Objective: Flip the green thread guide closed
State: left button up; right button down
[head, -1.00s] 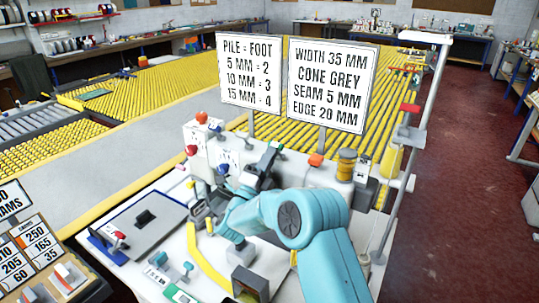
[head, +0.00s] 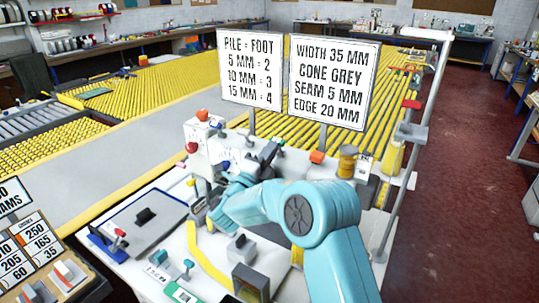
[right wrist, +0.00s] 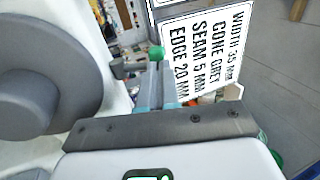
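The green-tipped thread guide (right wrist: 157,53) shows in the right wrist view as a green knob by a grey arm, just past the fingertips. A small green end, probably the same guide (head: 277,142), shows on top of the white sewing machine (head: 225,150) in the head view. My right gripper (head: 240,183) is at the machine's front, below that green end. In the wrist view its teal fingers (right wrist: 156,85) stand close together, pointing at the knob. Whether they touch or grip anything is unclear. My left gripper is not in view.
Two printed signs (head: 331,83) stand behind the machine. A grey plate (head: 146,220), a yellow strip (head: 208,258) and a grey block (head: 250,283) are on the white table.

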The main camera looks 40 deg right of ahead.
aim_at(277, 140)
jog(key=shift+d+r+y, duration=0.1)
jog(key=shift+y, duration=0.3)
jog(key=shift+d+b, duration=0.1)
jog(key=shift+b, duration=0.3)
jog(key=shift+w+d+r+b, duration=0.1)
jog(key=shift+d+r+b, duration=0.25)
jog(key=shift+r, duration=0.15)
jog(key=shift+w+d+r+g+y, duration=0.1)
jog(key=shift+d+r+g+y, duration=0.15)
jog(key=shift+y, duration=0.35)
jog(key=shift+w+d+r+g+y, duration=0.15)
jog(key=shift+d+r+g+y, duration=0.1)
jog(key=shift+d+r+y, duration=0.45)
jog(key=shift+w+d+f+b, duration=0.15)
jog(key=shift+w+d+b, duration=0.15)
jog(key=shift+d, duration=0.3)
jog(key=shift+d+r, duration=0.25)
jog(key=shift+d, duration=0.2)
jog(key=shift+w+d+b, duration=0.2)
jog(key=shift+d+b, duration=0.15)
